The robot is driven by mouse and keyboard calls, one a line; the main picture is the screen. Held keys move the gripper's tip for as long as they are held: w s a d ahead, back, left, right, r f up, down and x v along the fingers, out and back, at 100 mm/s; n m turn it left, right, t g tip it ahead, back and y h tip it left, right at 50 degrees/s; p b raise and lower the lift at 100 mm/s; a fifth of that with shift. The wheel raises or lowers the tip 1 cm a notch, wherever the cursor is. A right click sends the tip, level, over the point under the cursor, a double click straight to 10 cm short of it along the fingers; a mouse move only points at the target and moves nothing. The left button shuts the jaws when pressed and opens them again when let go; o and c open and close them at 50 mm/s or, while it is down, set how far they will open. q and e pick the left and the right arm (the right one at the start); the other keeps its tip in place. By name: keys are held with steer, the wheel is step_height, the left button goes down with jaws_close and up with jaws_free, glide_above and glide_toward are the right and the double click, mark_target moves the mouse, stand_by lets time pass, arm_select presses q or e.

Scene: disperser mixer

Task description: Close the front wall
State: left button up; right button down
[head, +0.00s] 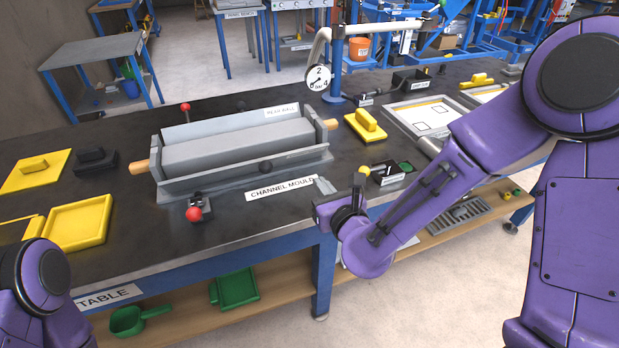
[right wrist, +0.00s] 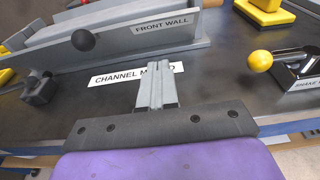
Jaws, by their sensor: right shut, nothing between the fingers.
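The channel mould (head: 235,150) lies on the dark table, a long grey block between end plates. Its rear wall (head: 225,122) stands behind the block. The front wall (head: 240,176) runs along the near side and appears tilted outward, with a black knob at its middle. In the right wrist view, the front wall (right wrist: 135,45) with its label and black knob (right wrist: 83,40) lies beyond the fingers. My right gripper (head: 324,186) is shut and empty, near the mould's front right corner; its fingers (right wrist: 157,84) show over the "channel mould" label, apart from the wall. My left gripper is out of view.
A red-knobbed clamp (head: 195,210) sits before the mould, another red knob (head: 185,107) behind it. A yellow-knobbed lever (right wrist: 262,62) stands right of my gripper. Yellow trays (head: 78,223) lie left; a yellow float (head: 366,126) lies right. A gauge (head: 318,78) rises behind.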

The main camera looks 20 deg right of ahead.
steer(key=w, duration=0.2)
steer(key=w+p, duration=0.1)
steer(key=w, duration=0.1)
steer(key=w+r+p, duration=0.1)
steer(key=w, duration=0.1)
steer(key=shift+w+a, duration=0.15)
steer(key=shift+w, duration=0.2)
steer(key=shift+w+r, duration=0.35)
steer(key=shift+w, duration=0.25)
steer(key=shift+f, duration=0.1)
